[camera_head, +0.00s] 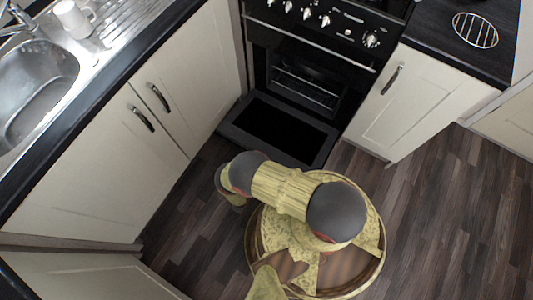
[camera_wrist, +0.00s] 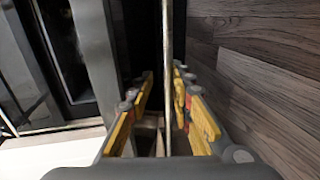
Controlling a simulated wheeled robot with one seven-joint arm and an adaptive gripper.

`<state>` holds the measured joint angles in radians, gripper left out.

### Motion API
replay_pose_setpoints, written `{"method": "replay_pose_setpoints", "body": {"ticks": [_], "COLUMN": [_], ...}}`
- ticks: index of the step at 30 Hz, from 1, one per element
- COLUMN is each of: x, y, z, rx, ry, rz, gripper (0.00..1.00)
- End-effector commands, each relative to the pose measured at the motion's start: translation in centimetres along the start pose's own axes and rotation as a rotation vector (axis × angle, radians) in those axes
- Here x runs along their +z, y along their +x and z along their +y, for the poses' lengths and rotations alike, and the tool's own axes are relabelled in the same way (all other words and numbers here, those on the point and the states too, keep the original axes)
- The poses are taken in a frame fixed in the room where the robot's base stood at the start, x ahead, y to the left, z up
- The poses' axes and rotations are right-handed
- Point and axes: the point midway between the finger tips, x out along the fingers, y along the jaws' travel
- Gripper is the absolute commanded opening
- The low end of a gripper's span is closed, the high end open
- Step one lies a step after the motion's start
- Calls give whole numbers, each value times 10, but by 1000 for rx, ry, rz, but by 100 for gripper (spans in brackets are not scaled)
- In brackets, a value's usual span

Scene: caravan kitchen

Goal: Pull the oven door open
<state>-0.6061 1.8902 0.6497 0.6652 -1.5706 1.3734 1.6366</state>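The oven (camera_head: 318,60) stands at the back centre in the head view. Its door (camera_head: 280,128) is folded down low in front, dark panel facing up, and the cavity (camera_head: 305,90) with wire racks shows behind it. My gripper is mostly hidden in the head view, below my bent arm, near the door's front left corner. In the wrist view my gripper (camera_wrist: 164,90) has its yellow-padded fingers apart, with a thin pale edge running between them. I cannot tell whether they touch that edge, or whether it belongs to the door.
Cream cabinets (camera_head: 110,150) with a sink (camera_head: 38,85) stand on the left. A cream cabinet (camera_head: 418,100) stands right of the oven, with a round metal rack (camera_head: 475,30) on its dark worktop. The wood floor (camera_head: 450,220) at the right is clear.

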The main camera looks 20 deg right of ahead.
Motion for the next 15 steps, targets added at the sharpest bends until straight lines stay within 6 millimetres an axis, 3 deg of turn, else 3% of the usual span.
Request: {"method": "replay_pose_setpoints", "body": {"ticks": [15], "x": [-3], "y": [-13], "z": [63], "rx": [3], "ry": [1], "rz": [2], "gripper": [26]}}
